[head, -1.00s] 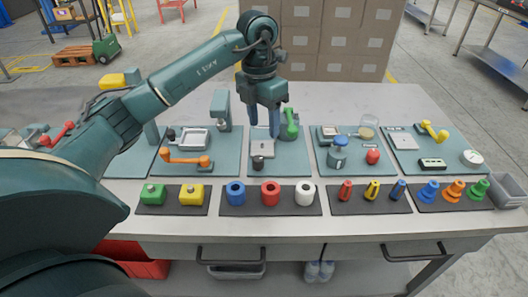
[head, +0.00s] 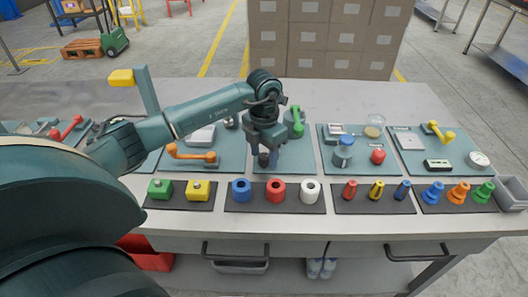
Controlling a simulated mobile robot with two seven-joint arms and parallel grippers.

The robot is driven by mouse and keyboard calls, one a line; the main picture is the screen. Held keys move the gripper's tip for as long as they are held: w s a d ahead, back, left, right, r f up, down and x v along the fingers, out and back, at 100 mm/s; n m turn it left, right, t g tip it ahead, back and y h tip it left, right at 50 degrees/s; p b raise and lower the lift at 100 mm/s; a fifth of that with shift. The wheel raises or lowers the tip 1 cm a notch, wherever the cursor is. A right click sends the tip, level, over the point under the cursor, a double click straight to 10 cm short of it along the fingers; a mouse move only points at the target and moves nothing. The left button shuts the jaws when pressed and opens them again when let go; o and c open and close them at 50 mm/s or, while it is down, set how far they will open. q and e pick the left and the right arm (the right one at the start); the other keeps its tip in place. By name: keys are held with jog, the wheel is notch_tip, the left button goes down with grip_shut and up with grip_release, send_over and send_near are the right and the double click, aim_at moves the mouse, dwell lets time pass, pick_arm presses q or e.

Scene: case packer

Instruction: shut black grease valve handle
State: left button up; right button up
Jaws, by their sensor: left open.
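My left gripper (head: 265,146) is low over the middle teal panel (head: 300,155), jaws open, pointing down. A small dark knob-like part (head: 264,160) shows just under its fingertips; it may be the black grease valve handle, but its shape is mostly hidden by the gripper. I cannot tell whether the fingers touch it or stand around it. The metal plate behind it is covered by the gripper. My right gripper is not in view.
A green handle (head: 294,118) stands close to the right of my left gripper. An orange handle (head: 190,153) lies on the panel to the left.

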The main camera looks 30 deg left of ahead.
pick_arm(q)
jog(key=c, duration=1)
